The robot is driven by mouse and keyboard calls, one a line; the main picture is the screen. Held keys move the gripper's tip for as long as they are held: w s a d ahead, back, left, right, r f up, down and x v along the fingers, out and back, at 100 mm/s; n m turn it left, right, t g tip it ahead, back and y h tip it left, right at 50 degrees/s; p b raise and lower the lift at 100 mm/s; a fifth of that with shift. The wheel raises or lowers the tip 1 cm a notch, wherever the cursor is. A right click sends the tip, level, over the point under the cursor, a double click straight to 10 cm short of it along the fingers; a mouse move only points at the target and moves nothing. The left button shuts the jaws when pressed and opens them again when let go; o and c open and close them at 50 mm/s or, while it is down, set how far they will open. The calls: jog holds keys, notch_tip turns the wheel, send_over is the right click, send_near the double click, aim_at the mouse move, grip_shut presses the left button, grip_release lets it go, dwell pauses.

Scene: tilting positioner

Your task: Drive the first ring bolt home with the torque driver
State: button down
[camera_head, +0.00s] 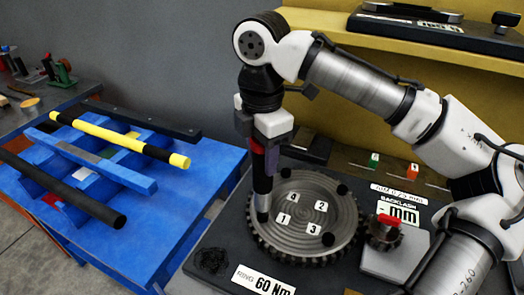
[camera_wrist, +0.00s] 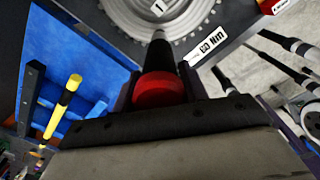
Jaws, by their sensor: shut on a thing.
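My gripper (camera_head: 265,146) is shut on the torque driver (camera_head: 262,183), a dark tool with a red part, held about upright. In the wrist view the driver (camera_wrist: 160,88) shows its red collar between the fingers and a dark shaft reaching to the gear. The driver's metal lower end is at the left edge of the ring gear's top face (camera_head: 300,190), near labels 1 and 4. It hides the bolt spot there; I cannot tell whether it touches a bolt. Black bolt heads show at the right (camera_head: 342,188), front (camera_head: 328,239) and back (camera_head: 285,172) of the gear.
A small pinion with a red top (camera_head: 388,221) stands right of the gear. A "RING 60 Nm" label (camera_head: 263,280) lies in front. A blue table (camera_head: 190,220) with a yellow-black bar (camera_head: 120,140) and dark bars is left. A yellow shelf (camera_head: 340,28) is behind.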

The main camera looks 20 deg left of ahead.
jog(key=shift+s+f, duration=0.1)
jog(key=shift+f, duration=0.25)
dwell(0.9)
jog(key=shift+r, duration=0.1)
notch_tip(320, 180, up, 4)
jog(key=p, duration=0.5)
jog(key=shift+r, duration=1)
